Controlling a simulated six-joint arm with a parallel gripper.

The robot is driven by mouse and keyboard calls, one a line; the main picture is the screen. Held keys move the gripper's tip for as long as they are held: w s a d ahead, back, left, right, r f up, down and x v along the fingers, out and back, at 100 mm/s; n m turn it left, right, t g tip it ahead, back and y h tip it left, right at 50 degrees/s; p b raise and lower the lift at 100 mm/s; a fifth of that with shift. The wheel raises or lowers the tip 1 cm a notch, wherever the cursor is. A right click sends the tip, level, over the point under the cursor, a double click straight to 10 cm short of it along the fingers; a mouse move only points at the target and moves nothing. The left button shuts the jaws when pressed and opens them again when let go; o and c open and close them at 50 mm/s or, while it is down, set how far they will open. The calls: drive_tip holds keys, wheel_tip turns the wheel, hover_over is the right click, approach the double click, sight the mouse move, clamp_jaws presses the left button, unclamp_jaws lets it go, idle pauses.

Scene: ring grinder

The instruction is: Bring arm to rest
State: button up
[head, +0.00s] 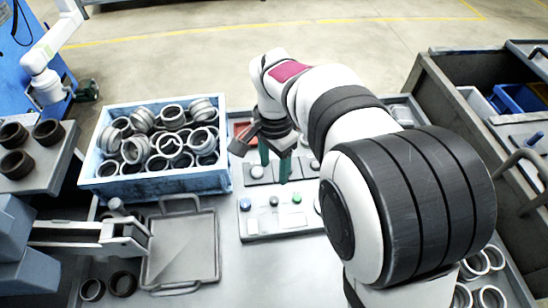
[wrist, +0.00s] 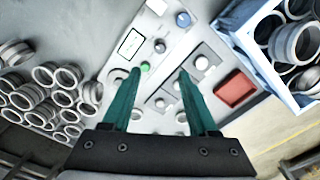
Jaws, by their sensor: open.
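My gripper (head: 275,168) hangs above the work table, near the middle of the head view, with its green fingers pointing down. The wrist view shows the two green fingers of my gripper (wrist: 160,74) spread apart with nothing between them. Below them is a light control panel (head: 262,227) with several knobs, among them a blue one and a green one. In the wrist view the panel (wrist: 122,75) lies under and beyond the fingertips. I cannot tell the exact height of the fingers above it.
A blue crate (head: 160,186) full of metal rings stands left of my gripper. A grey tray (head: 182,250) lies in front of it. More rings (wrist: 45,95) lie at the left of the wrist view. A dark cabinet (head: 455,110) stands at the right.

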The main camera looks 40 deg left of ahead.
wheel_tip(320, 180, up, 2)
drive_tip(key=shift+r, duration=0.2)
drive_tip(key=d+r+m, duration=0.1)
drive_tip(key=d+r, duration=0.3)
drive_tip(key=d, duration=0.9)
drive_tip(key=s+d+f+m+y, duration=0.1)
drive_tip(key=s+d+f+m, duration=0.1)
drive_tip(key=s+d, duration=1.2)
drive_tip(key=d, duration=0.3)
drive_tip(key=shift+y, duration=0.4)
